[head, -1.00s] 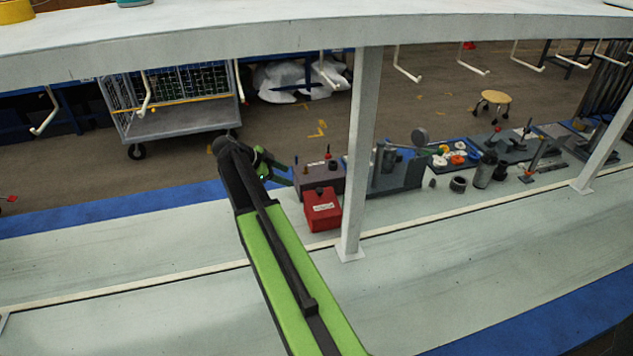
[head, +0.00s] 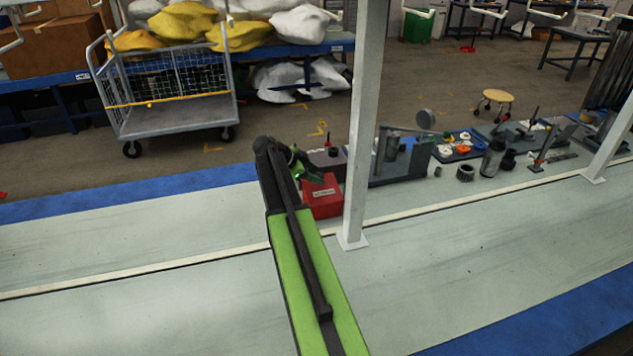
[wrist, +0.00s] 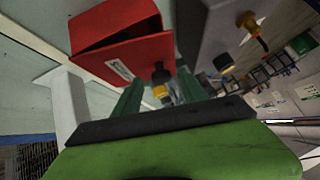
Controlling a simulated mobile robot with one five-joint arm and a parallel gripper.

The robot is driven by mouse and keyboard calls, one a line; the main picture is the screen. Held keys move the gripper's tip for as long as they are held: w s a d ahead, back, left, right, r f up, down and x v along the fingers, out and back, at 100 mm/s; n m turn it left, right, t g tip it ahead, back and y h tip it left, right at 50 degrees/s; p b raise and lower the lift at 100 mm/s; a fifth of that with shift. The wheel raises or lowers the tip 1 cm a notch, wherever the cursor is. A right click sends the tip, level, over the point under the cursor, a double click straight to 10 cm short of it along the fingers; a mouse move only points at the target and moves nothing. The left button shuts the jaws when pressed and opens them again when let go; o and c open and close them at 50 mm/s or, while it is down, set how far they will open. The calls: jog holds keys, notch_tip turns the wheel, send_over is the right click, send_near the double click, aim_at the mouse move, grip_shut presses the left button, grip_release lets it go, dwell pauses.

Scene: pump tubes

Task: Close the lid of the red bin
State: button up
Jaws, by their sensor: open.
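The red bin (head: 322,203) stands on the pale bench, left of a white post. Its lid (wrist: 112,20) shows in the wrist view with a dark gap between it and the labelled wall (wrist: 125,66), so it looks partly open. My gripper (head: 306,168) is over the bin's back left side in the head view. Its fingers (wrist: 158,92) are open in the wrist view, close to the bin. I cannot tell whether they touch it. A small black and yellow piece (wrist: 160,84) shows between the fingers. My arm hides part of the bin's left side in the head view.
The white post (head: 363,120) stands close to the bin's right. A grey block (wrist: 210,35) is beside the bin. Dark trays and metal parts (head: 490,160) line the bench to the right. The bench (head: 130,235) left of my arm is clear.

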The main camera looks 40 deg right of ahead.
jog(key=shift+d+f, duration=0.15)
jog(key=shift+c, duration=0.3)
jog(key=shift+s, duration=0.1)
grip_shut()
jog(key=shift+f, duration=0.1)
dwell(0.9)
jog(key=shift+w+d+f+n+g+y+b, duration=0.15)
jog(key=shift+w+f+n+g+y+b, duration=0.1)
jog(key=shift+w+f+g+b, duration=0.25)
jog(key=shift+w+d+f+n+g+y+b, duration=0.1)
jog(key=shift+w+f+n+g+y+b, duration=0.15)
jog(key=shift+f+b, duration=0.35)
jog(key=shift+f+g, duration=0.25)
jog(key=shift+s+r, duration=0.1)
jog(key=shift+s, duration=0.05)
